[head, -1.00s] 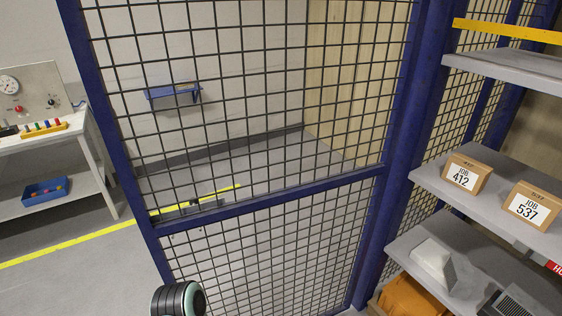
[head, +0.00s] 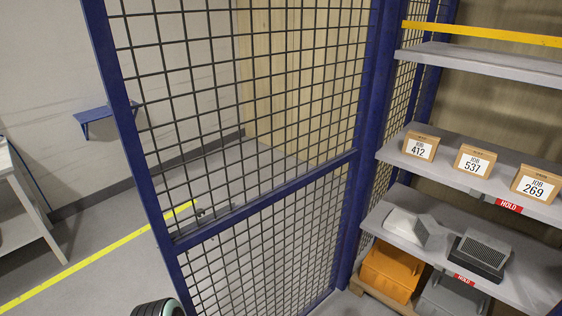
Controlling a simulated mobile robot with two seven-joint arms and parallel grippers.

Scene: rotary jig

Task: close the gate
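The gate (head: 262,200) is a blue-framed panel of dark wire mesh with a blue middle rail. It stands at an angle in the middle of the head view, its right side at a blue post (head: 366,150) beside the shelves. Its left upright (head: 140,165) is free, with open floor to its left. A dark latch-like part shows through the mesh, just above the middle rail. A rounded dark part of my arm with a pale green ring shows at the bottom edge, left of the gate's lower part. Neither gripper's fingers are in view.
Grey shelves (head: 480,62) on the right hold boxes labelled JOB 412 (head: 420,146), 537 (head: 475,161) and 269 (head: 535,184). An orange bin (head: 390,272) stands below. A yellow floor line (head: 95,258) runs left of the gate. A workbench (head: 22,215) edge is at far left.

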